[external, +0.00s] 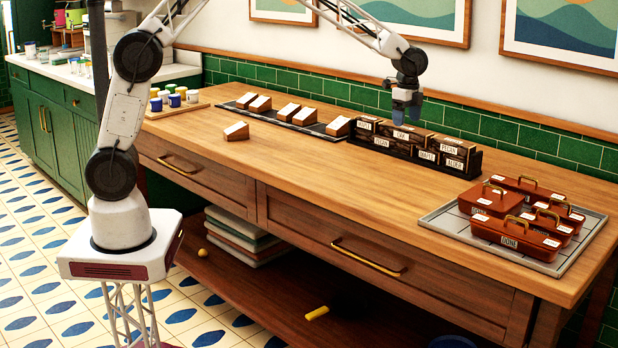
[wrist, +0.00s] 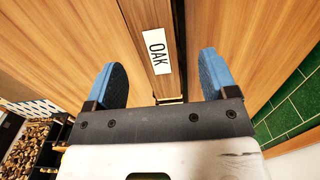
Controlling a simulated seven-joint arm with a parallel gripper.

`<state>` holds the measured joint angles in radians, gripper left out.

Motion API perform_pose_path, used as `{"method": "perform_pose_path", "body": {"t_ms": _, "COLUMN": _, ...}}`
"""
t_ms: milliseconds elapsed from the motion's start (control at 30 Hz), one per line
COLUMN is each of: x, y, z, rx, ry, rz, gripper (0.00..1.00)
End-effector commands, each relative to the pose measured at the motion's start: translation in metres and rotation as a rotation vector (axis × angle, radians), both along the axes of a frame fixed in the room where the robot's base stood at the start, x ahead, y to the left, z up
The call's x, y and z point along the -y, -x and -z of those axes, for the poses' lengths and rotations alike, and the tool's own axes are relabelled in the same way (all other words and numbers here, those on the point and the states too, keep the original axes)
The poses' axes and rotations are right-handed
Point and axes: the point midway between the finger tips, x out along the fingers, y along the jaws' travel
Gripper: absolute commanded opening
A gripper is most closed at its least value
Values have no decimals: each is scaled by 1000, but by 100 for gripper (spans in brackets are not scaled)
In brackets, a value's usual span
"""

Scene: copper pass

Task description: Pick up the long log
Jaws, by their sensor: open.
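My gripper (external: 405,112) is over the dark rack of labelled wooden blocks on the counter, with its fingers pointing down. In the wrist view the two blue fingertips (wrist: 163,85) are spread apart. A long narrow wooden piece with a white OAK label (wrist: 147,15) runs between them, with gaps at both sides. In the external view a block labelled like OAK (external: 402,145) stands in the rack just under my gripper. No separate round long log is plain to see, and I cannot tell whether the OAK piece is the log.
The rack (external: 475,165) holds several labelled blocks close together. A grey tray (external: 440,222) with reddish lidded boxes (external: 515,236) is at the right. Wedge-shaped sample blocks (external: 236,131) and small jars (external: 174,100) stand to the left. The tiled wall is close behind. The counter front is clear.

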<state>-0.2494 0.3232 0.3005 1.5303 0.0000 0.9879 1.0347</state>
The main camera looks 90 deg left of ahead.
Motion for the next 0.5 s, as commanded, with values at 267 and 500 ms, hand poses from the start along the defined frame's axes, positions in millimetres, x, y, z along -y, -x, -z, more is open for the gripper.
{"method": "perform_pose_path", "body": {"t_ms": 267, "x": 1, "y": 1, "z": 31, "rx": -1, "ry": 0, "rz": 0, "gripper": 79}}
{"method": "perform_pose_path", "body": {"t_ms": 500, "x": 1, "y": 1, "z": 38, "rx": 1, "ry": -1, "rz": 0, "gripper": 79}}
